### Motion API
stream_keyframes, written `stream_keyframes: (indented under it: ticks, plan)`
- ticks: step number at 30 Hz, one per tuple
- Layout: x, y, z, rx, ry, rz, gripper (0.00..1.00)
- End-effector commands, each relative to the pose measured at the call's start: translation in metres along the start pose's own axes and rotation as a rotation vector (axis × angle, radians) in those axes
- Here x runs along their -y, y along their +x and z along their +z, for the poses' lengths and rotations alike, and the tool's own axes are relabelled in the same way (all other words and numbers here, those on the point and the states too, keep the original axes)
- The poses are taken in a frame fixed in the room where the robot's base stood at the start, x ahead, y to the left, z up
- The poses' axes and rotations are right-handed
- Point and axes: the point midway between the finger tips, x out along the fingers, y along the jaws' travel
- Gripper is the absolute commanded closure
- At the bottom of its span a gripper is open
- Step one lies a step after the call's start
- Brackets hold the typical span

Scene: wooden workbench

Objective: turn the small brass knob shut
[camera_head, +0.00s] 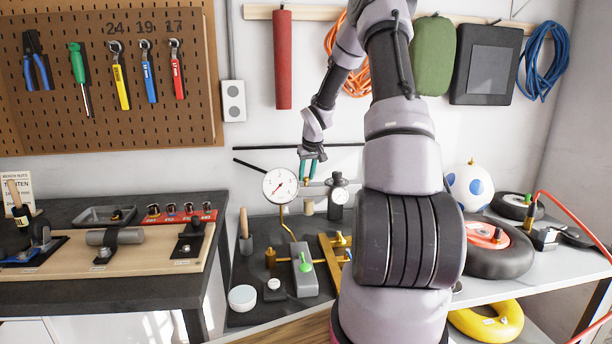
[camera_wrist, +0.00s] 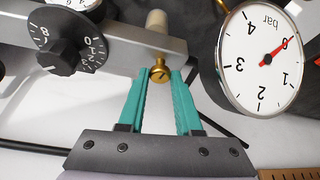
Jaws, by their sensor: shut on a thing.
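The small brass knob (camera_wrist: 160,71) sticks out from the side of a grey metal bar (camera_wrist: 125,48) in the wrist view. My gripper (camera_wrist: 162,76) has its two teal fingers on either side of the knob, shut on it at the fingertips. In the head view my gripper (camera_head: 307,170) is small, beside the white pressure gauge (camera_head: 281,185). The gauge (camera_wrist: 263,58) is large at the right of the wrist view, upside down there, with its red needle at 0. I cannot tell the knob's turn angle.
A black dial knob (camera_wrist: 70,52) with a numbered scale sits on the same bar, left of the fingers. A grey block with a green lever (camera_head: 305,263) and a white bowl (camera_head: 242,298) stand nearer on the dark mat. A tyre (camera_head: 498,250) lies at the right.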

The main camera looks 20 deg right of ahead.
Motion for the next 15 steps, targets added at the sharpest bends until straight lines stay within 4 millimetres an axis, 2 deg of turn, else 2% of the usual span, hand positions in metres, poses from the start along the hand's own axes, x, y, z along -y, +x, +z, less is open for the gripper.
stream_keyframes:
  ticks: [6, 15]
  plan:
    - [-0.0022, 0.0, -0.0002, -0.001, -0.112, -0.047, 1.0]
    - [-0.0022, -0.0001, -0.0003, 0.0, -0.187, -0.077, 1.0]
